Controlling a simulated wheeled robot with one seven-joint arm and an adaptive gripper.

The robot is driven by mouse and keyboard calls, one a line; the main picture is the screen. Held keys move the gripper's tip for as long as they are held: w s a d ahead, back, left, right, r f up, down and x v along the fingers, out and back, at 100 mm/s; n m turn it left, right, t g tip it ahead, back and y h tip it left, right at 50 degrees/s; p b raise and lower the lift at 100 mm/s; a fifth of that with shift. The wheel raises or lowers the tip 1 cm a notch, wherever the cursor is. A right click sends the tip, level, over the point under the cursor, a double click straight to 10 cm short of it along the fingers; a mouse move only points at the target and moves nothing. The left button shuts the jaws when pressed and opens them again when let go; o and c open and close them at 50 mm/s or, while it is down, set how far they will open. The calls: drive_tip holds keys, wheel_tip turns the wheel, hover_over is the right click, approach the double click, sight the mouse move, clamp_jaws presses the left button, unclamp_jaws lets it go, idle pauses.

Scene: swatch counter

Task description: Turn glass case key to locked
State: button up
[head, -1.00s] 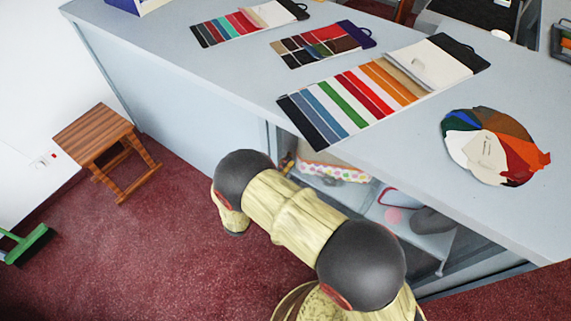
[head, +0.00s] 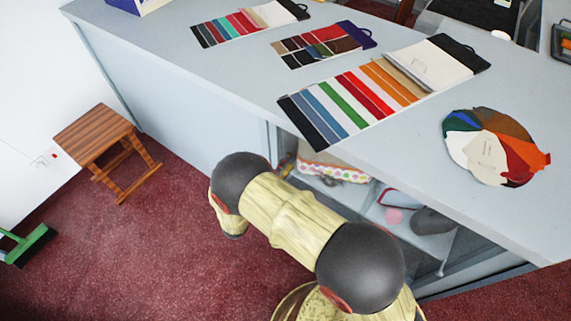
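My arm reaches down in front of the counter, in the lower middle of the head view. My gripper is not visible; it is hidden below or behind my own arm links. The glass case (head: 440,245) is the open-looking or glazed front under the counter top, with shelves and items inside. The key and its lock cannot be made out.
The grey counter top (head: 225,75) carries several colour swatch cards (head: 350,95) and a round fan of swatches (head: 490,148). A wooden stool (head: 98,135) stands at the left on red carpet (head: 130,250). A green broom head (head: 30,245) lies at the far left.

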drive_tip(key=v, duration=1.1)
drive_tip(key=shift+a, duration=0.1)
